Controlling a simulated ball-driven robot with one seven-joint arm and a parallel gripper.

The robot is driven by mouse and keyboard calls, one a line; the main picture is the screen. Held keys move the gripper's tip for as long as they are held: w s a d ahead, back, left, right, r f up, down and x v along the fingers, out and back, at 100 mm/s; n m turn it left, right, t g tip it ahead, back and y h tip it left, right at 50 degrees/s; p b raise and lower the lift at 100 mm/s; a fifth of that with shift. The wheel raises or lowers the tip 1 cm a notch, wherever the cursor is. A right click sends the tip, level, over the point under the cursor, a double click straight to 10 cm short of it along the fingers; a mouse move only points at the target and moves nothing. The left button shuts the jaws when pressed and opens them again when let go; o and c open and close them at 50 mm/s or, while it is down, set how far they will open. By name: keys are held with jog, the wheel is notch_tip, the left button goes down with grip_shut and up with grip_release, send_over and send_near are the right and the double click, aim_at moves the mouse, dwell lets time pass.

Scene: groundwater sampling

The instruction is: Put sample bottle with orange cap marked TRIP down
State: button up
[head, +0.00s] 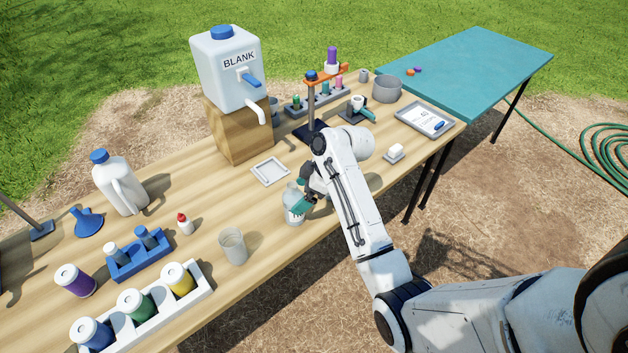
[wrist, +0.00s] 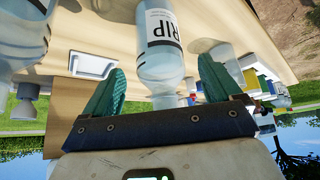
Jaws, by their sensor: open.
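The TRIP sample bottle (head: 292,208) is clear with a white label and looks upright on the wooden table (head: 330,220), near its front edge. In the wrist view the bottle (wrist: 158,30) shows upside down, with the letters RIP readable. No orange cap shows on it; its top is partly hidden by my gripper. My gripper (head: 306,199) has teal fingers and is at the bottle's right side in the head view. In the wrist view the fingers (wrist: 161,68) are spread apart, one on each side of the bottle, with gaps to it.
A beaker (head: 232,247) and a white square tray (head: 270,171) are near the bottle. The BLANK jug (head: 228,75) stands on a wooden block behind. A small orange cap (head: 410,72) lies on the teal table (head: 480,65). Bare wood lies left of the bottle.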

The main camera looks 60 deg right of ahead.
jog(key=v, duration=0.7)
jog(key=s+a+f+m+g+h, duration=0.1)
jog(key=s+a+f, duration=0.3)
jog(key=a, duration=0.2)
jog(key=s+a+f+m+g, duration=0.2)
jog(key=s+a+f, duration=0.1)
jog(key=s+a, duration=0.15)
jog(key=s+a+f+m+g+h, duration=0.1)
jog(key=s+a+f+m+h, duration=0.1)
jog(key=s+a, duration=0.5)
jog(key=s+m, duration=0.1)
jog(key=s, duration=0.4)
jog(key=shift+s+a+f+g, duration=0.2)
jog(key=shift+a+f+g, duration=0.1)
jog(key=shift+g, duration=0.1)
